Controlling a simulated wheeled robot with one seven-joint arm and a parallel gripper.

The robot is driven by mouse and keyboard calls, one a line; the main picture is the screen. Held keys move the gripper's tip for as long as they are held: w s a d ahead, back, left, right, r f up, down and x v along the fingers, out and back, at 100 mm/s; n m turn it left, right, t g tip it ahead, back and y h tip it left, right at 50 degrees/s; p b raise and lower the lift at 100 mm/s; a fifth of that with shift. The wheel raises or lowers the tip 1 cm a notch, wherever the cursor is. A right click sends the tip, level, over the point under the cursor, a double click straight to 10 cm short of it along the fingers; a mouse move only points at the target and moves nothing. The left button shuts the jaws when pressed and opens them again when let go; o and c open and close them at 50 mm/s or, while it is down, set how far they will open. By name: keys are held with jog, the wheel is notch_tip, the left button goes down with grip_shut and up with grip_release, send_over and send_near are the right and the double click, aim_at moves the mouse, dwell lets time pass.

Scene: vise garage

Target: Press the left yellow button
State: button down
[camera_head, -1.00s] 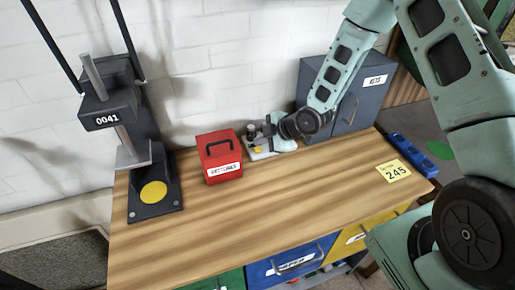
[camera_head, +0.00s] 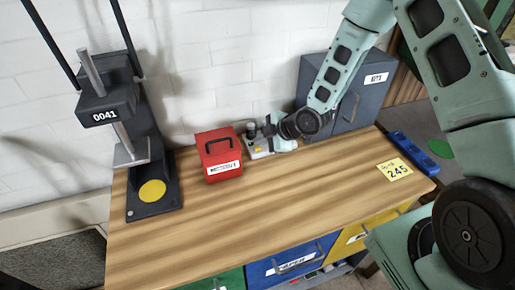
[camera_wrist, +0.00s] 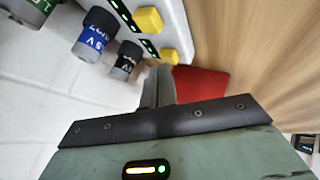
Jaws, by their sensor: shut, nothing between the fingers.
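A pale device (camera_head: 262,153) with yellow buttons stands at the table's back, against the wall. In the wrist view, one yellow button (camera_wrist: 148,20) is higher up. The other yellow button (camera_wrist: 169,57), on the red case's side and so the left one from the head camera, is close to my fingertips. My gripper (camera_wrist: 160,72) is shut and empty, its fingertips just beside and below that button. I cannot tell whether they touch it. In the head view my gripper (camera_head: 270,131) is small and partly hidden by my wrist.
A red case (camera_head: 220,156) stands just left of the device. A black press (camera_head: 118,110) with a yellow disc is further left. A grey cabinet (camera_head: 345,95) stands behind my arm at right. Dark cylindrical connectors (camera_wrist: 95,35) line the device's wall side. The table front (camera_head: 240,220) is clear.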

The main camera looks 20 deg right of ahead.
aim_at(261, 148)
jog(key=shift+f+b, duration=0.45)
dwell(0.7)
jog(key=shift+r, duration=0.15)
jog(key=shift+r+p, duration=0.5)
jog(key=shift+r, duration=0.25)
jog(key=shift+r+p, duration=1.6)
jog(key=shift+r, duration=0.9)
